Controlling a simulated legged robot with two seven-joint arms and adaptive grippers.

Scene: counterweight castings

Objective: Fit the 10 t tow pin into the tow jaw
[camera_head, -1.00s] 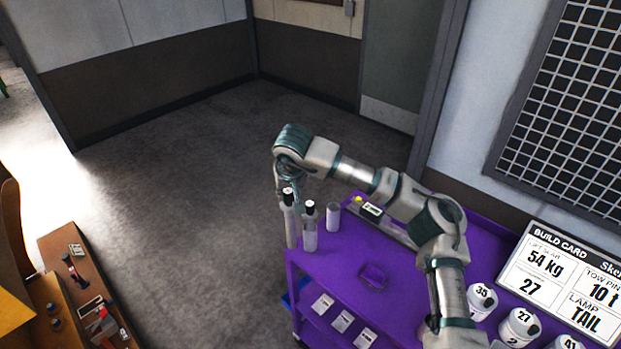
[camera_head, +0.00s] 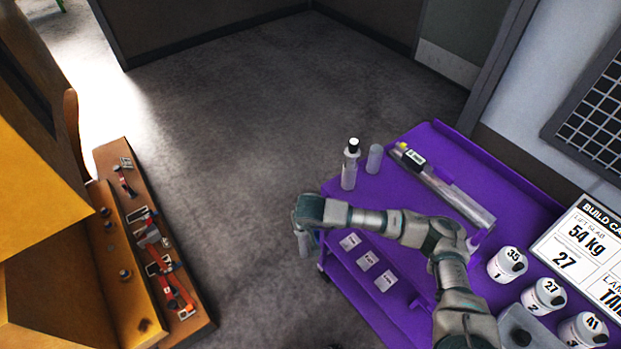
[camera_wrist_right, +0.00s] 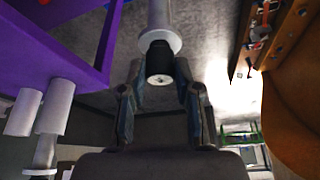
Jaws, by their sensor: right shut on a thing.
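My right gripper (camera_head: 303,232) is beyond the left edge of the purple cart, shut on a grey tow pin (camera_head: 304,246) that hangs below it. In the right wrist view, the held pin's black cap (camera_wrist_right: 159,60) sits between the fingers, with a pale flange and shaft beyond. Any rating on this pin is unreadable. A second black-capped pin (camera_head: 349,172) stands on the cart's corner. The build card (camera_head: 585,255) reads "54 kg" and "27"; its tow pin entry is out of frame. I cannot make out the tow jaw. My left gripper is not in view.
A grey cylinder (camera_head: 375,158) and a long metal bar (camera_head: 445,188) are on the purple cart (camera_head: 465,150). Numbered white canisters (camera_head: 508,264) stand at right. A yellow-orange body (camera_head: 30,190) and a brown tool tray (camera_head: 190,322) are at left. Open floor lies between.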

